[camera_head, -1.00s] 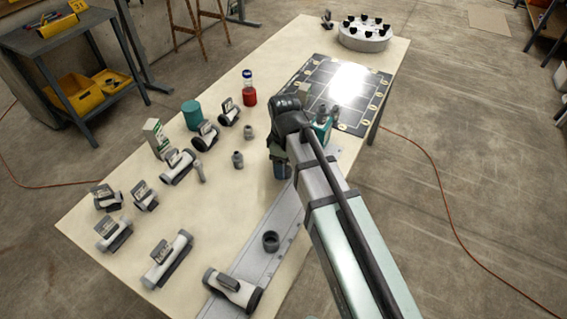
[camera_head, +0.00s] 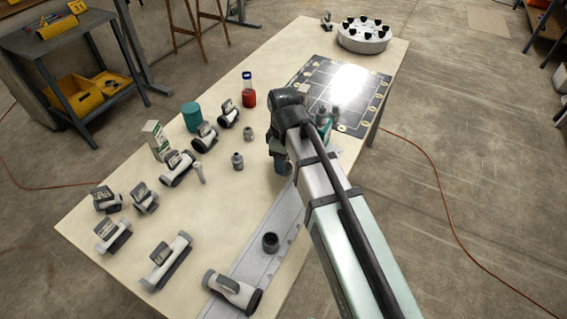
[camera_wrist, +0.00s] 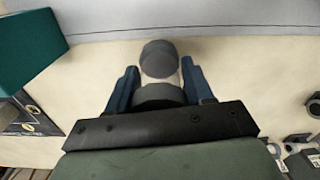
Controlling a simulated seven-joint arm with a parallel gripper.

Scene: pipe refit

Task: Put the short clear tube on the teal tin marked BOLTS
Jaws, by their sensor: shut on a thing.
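My gripper (camera_wrist: 160,82) is shut on a short tube (camera_wrist: 160,58) with dark grey ends and a pale, clear-looking middle, which I take for the short clear tube. In the head view my gripper (camera_head: 281,166) is over the table, right of the loose fittings; the arm hides the tube there. A teal box-like thing (camera_wrist: 32,45) stands at the upper left of the wrist view. Part of a teal thing (camera_head: 322,128) shows behind my arm in the head view. A teal round tin (camera_head: 191,117) stands among the fittings at left. I cannot read BOLTS on any of them.
Several grey-and-white pipe fittings (camera_head: 178,168) crowd the table's left side. A grey rail (camera_head: 262,262) with a dark ring (camera_head: 270,242) lies near the front. A dark panel (camera_head: 345,90) and a round holder (camera_head: 364,37) are at the back. Bare tabletop lies left of the rail.

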